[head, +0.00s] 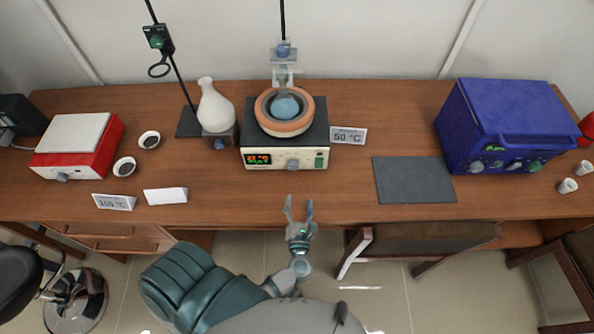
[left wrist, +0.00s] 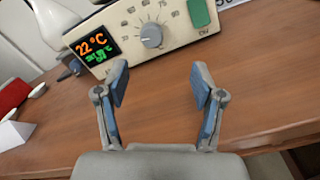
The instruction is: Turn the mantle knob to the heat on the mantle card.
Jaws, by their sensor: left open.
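The heating mantle (head: 285,157) stands at the back middle of the table, with a round flask (head: 286,106) in its orange-brown bowl. Its grey knob (head: 293,164) is on the front panel, right of a lit display; the knob (left wrist: 151,36) and the display (left wrist: 96,47), reading 22 °C in orange, also show in the left wrist view. The mantle card (head: 348,136) reads 50 °C and stands right of the mantle. My right gripper is not in view.
A red and white hotplate (head: 75,147), two small dishes, and a 100-something card (head: 114,202) stand left. A white flask (head: 215,106) and stand are beside the mantle. A dark mat (head: 414,180) and blue furnace (head: 503,125) are right. Table before the mantle is clear.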

